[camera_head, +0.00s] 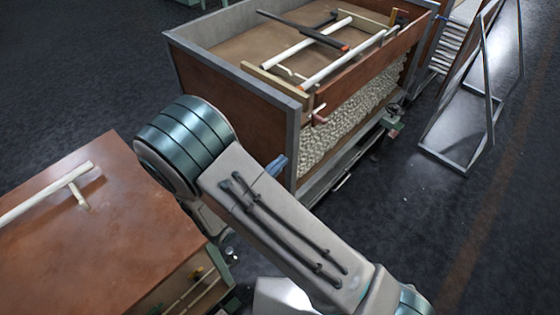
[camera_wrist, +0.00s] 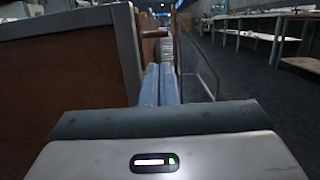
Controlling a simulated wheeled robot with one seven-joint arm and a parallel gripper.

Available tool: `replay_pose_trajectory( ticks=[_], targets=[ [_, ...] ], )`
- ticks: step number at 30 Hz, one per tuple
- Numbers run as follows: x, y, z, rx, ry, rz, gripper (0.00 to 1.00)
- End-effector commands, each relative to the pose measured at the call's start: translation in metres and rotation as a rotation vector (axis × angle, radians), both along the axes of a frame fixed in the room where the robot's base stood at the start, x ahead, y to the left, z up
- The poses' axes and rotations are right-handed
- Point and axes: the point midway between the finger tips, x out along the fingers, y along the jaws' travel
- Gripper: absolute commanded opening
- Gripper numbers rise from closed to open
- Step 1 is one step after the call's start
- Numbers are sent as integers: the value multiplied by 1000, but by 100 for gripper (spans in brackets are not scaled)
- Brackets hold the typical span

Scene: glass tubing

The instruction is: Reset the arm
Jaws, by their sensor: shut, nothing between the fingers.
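In the wrist view my gripper (camera_wrist: 159,70) points forward, with its two blue-grey fingers side by side and closed together. Nothing shows between them. They are beside the wooden side of a large bin (camera_wrist: 60,75) and look apart from it. In the head view my arm crosses the lower middle, bent at a teal-banded joint, between the bin (camera_head: 239,115) and a brown-topped bench (camera_head: 125,220). The arm hides most of my gripper there.
White glass tubes (camera_head: 320,40) and dark tools lie across the bin. A T-shaped white tube (camera_head: 45,190) lies on the bench. A metal frame (camera_head: 490,110) stands at the right. Dark floor (camera_head: 390,220) is open there. Tables (camera_wrist: 280,35) line the wrist view's right.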

Motion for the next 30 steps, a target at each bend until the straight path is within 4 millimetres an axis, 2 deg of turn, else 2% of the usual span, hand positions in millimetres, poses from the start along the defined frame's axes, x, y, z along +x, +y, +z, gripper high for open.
replay_pose_trajectory(
  ticks=[10, 13, 17, 20, 24, 30],
  targets=[
    [1, -1, 1, 4, 0, -5, 0],
    [2, -12, 11, 36, 0, -50, 0],
    [1, -50, 37, 156, 7, -203, 0],
    [-6, -88, 61, 298, 6, -371, 0],
    [-25, -134, 87, 516, -11, -600, 0],
    [-61, -178, 118, 848, -74, -891, 0]
  ],
)
